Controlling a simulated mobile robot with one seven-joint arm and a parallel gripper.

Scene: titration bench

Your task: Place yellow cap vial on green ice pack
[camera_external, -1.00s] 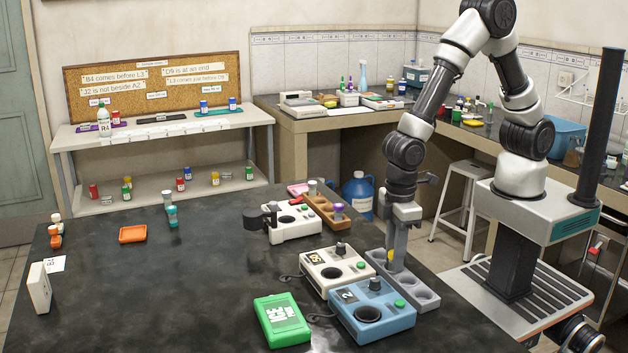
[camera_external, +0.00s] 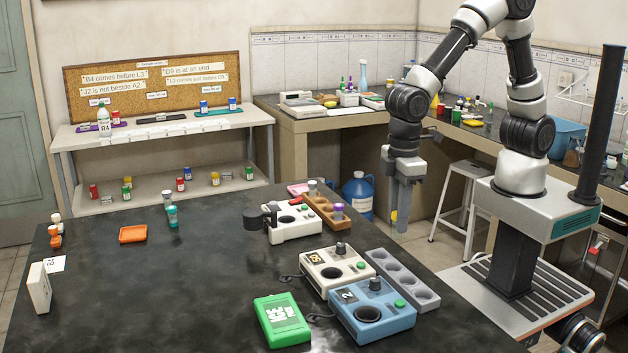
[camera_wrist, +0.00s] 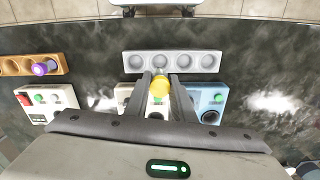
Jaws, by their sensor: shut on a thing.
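In the wrist view the yellow cap shows between the two fingers; in the outside view a bit of yellow shows at the fingertips (camera_external: 393,215). The green ice pack (camera_external: 282,320) lies flat on the near edge of the dark bench, left of the blue device, with nothing on it. The ice pack is not seen in the wrist view.
A grey rack with empty round wells (camera_external: 402,280) stands beside a white device (camera_external: 334,270) and a blue device (camera_external: 372,312). A wooden rack (camera_external: 326,211) holds a purple-capped vial (camera_external: 337,210). An orange tray (camera_external: 133,234) lies further left. The middle of the bench (camera_external: 190,285) is clear.

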